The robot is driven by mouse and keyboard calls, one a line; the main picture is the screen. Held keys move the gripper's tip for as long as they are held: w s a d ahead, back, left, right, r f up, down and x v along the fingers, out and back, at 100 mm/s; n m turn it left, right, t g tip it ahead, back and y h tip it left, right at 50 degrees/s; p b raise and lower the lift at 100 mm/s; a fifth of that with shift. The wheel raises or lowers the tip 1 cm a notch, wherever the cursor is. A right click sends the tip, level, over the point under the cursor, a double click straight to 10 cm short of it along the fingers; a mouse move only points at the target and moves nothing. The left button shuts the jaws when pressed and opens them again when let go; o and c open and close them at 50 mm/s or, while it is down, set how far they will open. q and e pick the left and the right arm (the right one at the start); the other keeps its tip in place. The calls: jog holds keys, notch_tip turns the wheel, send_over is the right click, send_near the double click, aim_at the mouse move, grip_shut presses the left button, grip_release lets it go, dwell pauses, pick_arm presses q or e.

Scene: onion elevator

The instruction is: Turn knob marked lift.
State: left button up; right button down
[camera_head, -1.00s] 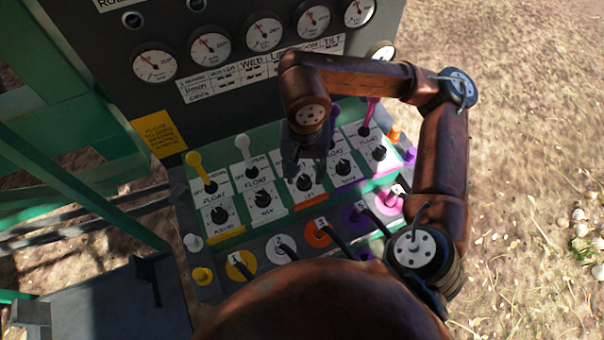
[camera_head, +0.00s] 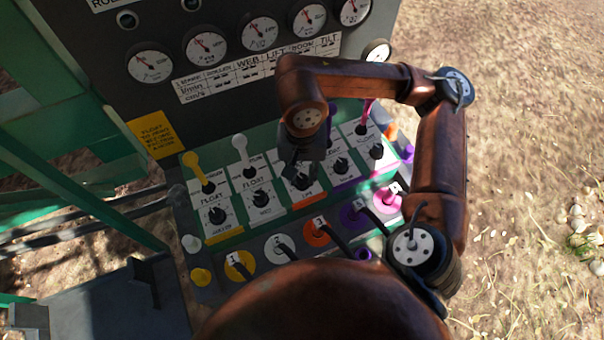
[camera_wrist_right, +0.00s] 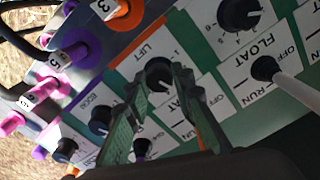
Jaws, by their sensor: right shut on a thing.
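The lift knob (camera_wrist_right: 158,72) is a black round knob on a white plate with the word LIFT and an orange strip. In the head view it (camera_head: 303,181) shows low in the middle column of the panel, partly covered by my right gripper (camera_head: 301,164). In the right wrist view the two fingers of my right gripper (camera_wrist_right: 161,80) stand on either side of this knob and are shut on it. Which way the knob's pointer faces is hard to tell. My left gripper is not in view.
The control panel (camera_head: 226,152) has similar black knobs on both sides. A yellow lever (camera_head: 195,170), a white lever (camera_head: 243,153) and a pink lever (camera_head: 366,113) rise behind them. Round gauges (camera_head: 206,47) line the upright board. Open ground (camera_head: 530,120) lies to the right.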

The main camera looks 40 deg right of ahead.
jog(key=shift+m, duration=0.5)
jog(key=m, duration=0.6)
jog(key=shift+m, duration=0.3)
jog(key=m+p, duration=0.1)
jog(key=m, duration=0.3)
jog(key=shift+s+m, duration=0.1)
jog(key=shift+m, duration=2)
jog(key=c, duration=1.7)
grip_release()
jog(key=shift+o, duration=0.2)
